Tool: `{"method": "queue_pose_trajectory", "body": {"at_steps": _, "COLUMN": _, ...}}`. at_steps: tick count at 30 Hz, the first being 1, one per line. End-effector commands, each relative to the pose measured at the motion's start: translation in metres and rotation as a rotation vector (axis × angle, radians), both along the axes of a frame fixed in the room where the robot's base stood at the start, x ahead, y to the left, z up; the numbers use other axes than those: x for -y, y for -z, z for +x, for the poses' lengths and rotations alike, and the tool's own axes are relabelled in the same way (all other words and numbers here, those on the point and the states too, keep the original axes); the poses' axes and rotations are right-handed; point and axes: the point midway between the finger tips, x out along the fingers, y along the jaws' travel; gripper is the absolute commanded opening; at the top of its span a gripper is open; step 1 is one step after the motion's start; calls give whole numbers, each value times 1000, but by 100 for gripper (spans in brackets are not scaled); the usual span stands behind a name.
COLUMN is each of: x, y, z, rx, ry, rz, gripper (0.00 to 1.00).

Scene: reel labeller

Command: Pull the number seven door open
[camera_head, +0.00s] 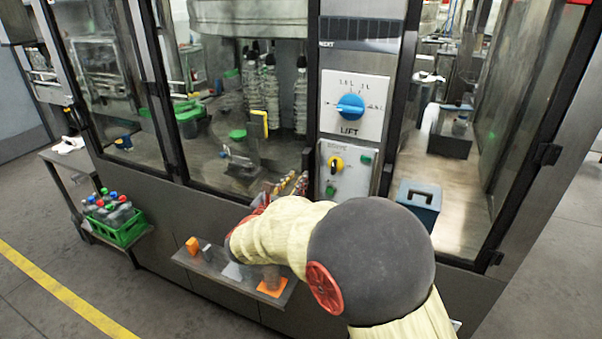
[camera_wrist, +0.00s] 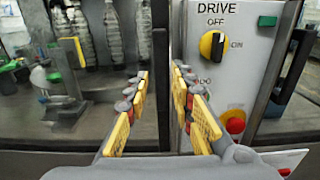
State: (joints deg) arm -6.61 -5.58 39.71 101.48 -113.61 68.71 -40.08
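The machine's front has framed glass doors: a left-middle door (camera_head: 225,110) and a right door (camera_head: 470,150), parted by the control panel column. Both look shut. No number seven is readable on either, so I cannot tell which door is meant. A yellow handle-like bracket (camera_head: 259,123) shows at the left-middle door; it also shows in the wrist view (camera_wrist: 73,52). I cannot tell whether it is on the glass or behind it. My gripper (camera_wrist: 161,72) is open and empty, its yellow-padded fingers either side of a dark upright door post (camera_wrist: 161,50). Contact cannot be told.
The control panel (camera_head: 350,165) carries a blue LIFT knob (camera_head: 350,106) and a yellow DRIVE knob (camera_wrist: 211,44), just right of my gripper. A blue box (camera_head: 418,200) is at the right. A small shelf (camera_head: 215,268) juts out below. A green bottle crate (camera_head: 118,228) stands left.

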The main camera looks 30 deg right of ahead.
Motion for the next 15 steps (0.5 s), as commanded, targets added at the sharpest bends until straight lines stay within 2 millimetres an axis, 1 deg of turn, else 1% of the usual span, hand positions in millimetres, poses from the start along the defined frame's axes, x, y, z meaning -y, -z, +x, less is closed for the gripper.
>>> {"method": "queue_pose_trajectory", "body": {"at_steps": 1, "x": 8, "y": 1, "z": 5, "rx": 0, "ry": 3, "rz": 1, "gripper": 24}}
{"method": "queue_pose_trajectory", "body": {"at_steps": 6, "x": 27, "y": 1, "z": 20, "rx": 1, "ry": 3, "rz": 2, "gripper": 24}}
{"method": "queue_pose_trajectory", "body": {"at_steps": 11, "x": 37, "y": 0, "z": 29, "rx": 3, "ry": 1, "rz": 3, "gripper": 24}}
{"method": "queue_pose_trajectory", "body": {"at_steps": 15, "x": 40, "y": 0, "z": 31, "rx": 2, "ry": 0, "rz": 3, "gripper": 24}}
